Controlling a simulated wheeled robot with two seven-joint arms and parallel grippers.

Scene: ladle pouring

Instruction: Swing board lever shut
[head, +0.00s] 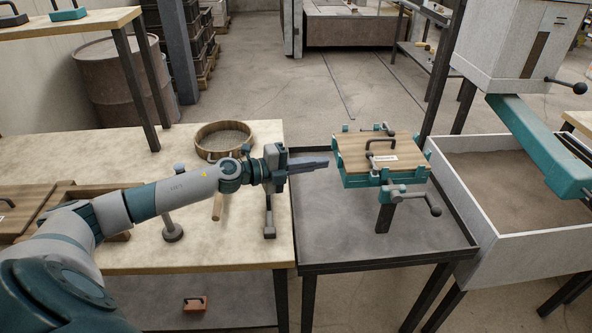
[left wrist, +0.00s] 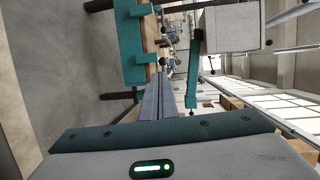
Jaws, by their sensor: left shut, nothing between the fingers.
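A wooden board (head: 375,152) with a dark handle lies on a teal clamp frame (head: 354,181) on the grey metal table. A lever with a dark round knob (head: 436,211) sticks out at the frame's near right side. Another small dark lever (head: 388,128) shows at its far edge. I cannot tell which is the board lever. My left gripper (head: 327,163) is shut and empty, its fingers pointing right, just left of the frame. In the left wrist view the shut fingers (left wrist: 160,86) point towards the teal frame (left wrist: 134,45); contact cannot be judged. My right gripper is out of view.
A round wooden sieve (head: 224,139) and a wooden handle lie on the pale workbench (head: 240,250). The grey table (head: 340,235) has a raised rim and is bare in front of the frame. A sand-filled bin (head: 535,240) stands right, under a teal chute (head: 540,145).

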